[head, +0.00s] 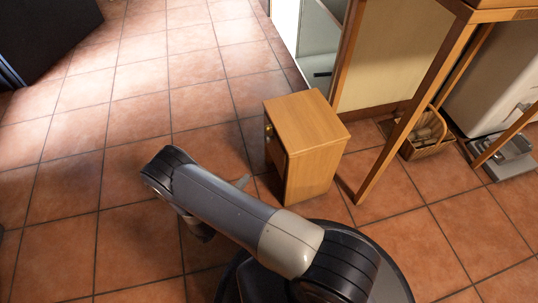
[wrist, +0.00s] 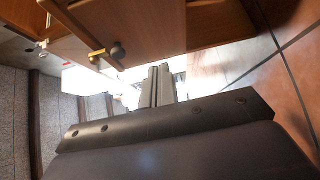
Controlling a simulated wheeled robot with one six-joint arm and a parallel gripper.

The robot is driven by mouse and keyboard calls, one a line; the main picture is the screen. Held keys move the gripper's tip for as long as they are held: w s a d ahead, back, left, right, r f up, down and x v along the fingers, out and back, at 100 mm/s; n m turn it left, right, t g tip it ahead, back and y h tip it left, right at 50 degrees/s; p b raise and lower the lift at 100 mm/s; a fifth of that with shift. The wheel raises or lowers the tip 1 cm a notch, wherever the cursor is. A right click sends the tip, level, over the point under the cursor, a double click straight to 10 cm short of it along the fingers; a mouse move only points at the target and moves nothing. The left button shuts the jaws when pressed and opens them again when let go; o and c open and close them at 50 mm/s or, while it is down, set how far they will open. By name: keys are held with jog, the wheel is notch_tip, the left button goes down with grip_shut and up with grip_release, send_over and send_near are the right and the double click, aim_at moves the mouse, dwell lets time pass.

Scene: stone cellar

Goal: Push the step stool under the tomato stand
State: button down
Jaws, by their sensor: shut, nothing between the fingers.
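A small box-like wooden piece with a dark side and a brass knob (head: 305,142) stands on the tiled floor. It is the only thing here that could be the step stool, though it looks like a small cabinet. It also fills the top of the wrist view (wrist: 150,30). A tall wooden stand (head: 408,110) with slanting legs is just to its right, probably the tomato stand; its top is cut off and no tomatoes show. My gripper (wrist: 158,87) is shut and empty, close to the box's knob side. In the head view my arm hides most of it.
A wicker basket (head: 428,142) and a grey metal device (head: 505,157) sit on the floor under and beside the stand. A white cabinet (head: 495,85) is behind. Open tiled floor (head: 120,110) lies left of the box. A dark object (head: 45,40) stands top left.

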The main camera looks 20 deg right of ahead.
notch_tip(320, 180, down, 2)
jog(key=t, duration=0.1)
jog(key=b, duration=0.3)
send_near(272, 153)
jog(key=w, duration=0.3)
jog(key=d, duration=0.1)
jog(key=d+b, duration=0.1)
jog(key=d, duration=0.1)
jog(key=shift+w+d+r, duration=0.25)
jog(key=shift+w+r, duration=0.05)
jog(key=shift+w, duration=0.05)
jog(key=shift+d+n+y, duration=0.3)
jog(key=shift+d, duration=0.15)
